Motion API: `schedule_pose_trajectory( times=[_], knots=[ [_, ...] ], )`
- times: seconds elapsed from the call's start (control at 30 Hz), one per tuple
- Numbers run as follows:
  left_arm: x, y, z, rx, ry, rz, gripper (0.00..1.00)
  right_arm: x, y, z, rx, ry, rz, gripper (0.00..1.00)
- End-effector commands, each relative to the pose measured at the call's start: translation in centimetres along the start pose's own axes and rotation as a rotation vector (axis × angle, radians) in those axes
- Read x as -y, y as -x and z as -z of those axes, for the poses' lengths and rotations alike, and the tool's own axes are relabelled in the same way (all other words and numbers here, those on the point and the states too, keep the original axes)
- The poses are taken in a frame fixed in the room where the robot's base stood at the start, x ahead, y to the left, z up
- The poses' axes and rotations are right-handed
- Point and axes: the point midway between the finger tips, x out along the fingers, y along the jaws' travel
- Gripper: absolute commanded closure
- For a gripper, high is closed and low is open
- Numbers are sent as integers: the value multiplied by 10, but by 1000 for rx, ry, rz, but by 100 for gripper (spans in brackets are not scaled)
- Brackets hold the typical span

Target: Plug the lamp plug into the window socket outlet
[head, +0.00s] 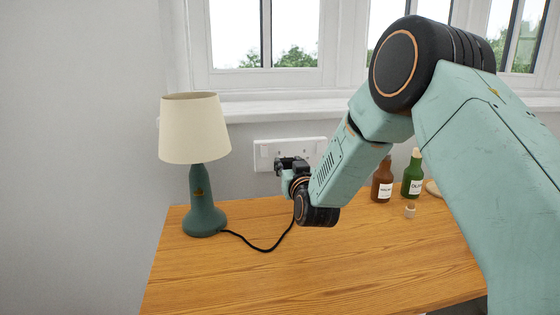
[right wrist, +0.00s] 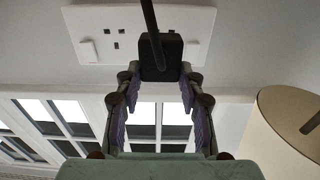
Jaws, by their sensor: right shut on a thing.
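The white double socket outlet (head: 309,148) is on the wall below the window; it also shows upside down in the right wrist view (right wrist: 88,22). My right gripper (head: 288,163) is at the outlet's left half. In the right wrist view my right gripper (right wrist: 158,76) is shut on the black lamp plug (right wrist: 161,60), which lies against or just in front of one half of the outlet. Its pins are hidden, so I cannot tell whether it is seated. The lamp (head: 196,130), with cream shade and green base, stands upright on the table. My left gripper is out of view.
The black lamp cord (head: 262,248) runs across the wooden table (head: 250,285) towards my right gripper. A brown bottle (head: 382,181), a green bottle (head: 412,177) and a small cork-like piece (head: 410,211) are at the right. The window sill (head: 250,108) juts out above the outlet.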

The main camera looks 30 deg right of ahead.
Motion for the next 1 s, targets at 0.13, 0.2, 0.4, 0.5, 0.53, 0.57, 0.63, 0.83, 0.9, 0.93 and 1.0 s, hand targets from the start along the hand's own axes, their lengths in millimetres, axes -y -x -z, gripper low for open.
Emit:
schedule_pose_trajectory(
  times=[0.13, 0.2, 0.4, 0.5, 0.53, 0.57, 0.63, 0.83, 0.9, 0.93, 1.0],
  knots=[
    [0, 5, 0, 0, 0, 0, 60, -12, 1, 1, 1, -1, -3, 99],
    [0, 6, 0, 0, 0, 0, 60, -16, 2, 1, 1, -1, -2, 99],
    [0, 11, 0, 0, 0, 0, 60, -30, 4, 1, 0, -2, -3, 99],
    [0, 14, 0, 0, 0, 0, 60, -37, 5, 1, 0, -2, -3, 99],
    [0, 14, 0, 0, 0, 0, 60, -39, 5, 1, 0, -3, -3, 99],
    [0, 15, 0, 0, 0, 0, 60, -41, 6, 1, 0, -2, -3, 99],
    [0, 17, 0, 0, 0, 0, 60, -45, 6, 1, 0, -2, -2, 99],
    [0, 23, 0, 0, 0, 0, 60, -59, 8, 1, 0, -2, -3, 99],
    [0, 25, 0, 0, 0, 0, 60, -63, 8, 1, 0, -1, -2, 99],
    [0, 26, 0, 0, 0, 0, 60, -65, 9, 1, 0, -1, -2, 99],
    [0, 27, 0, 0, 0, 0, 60, -67, 9, 1, 0, -1, -2, 99]
  ],
)
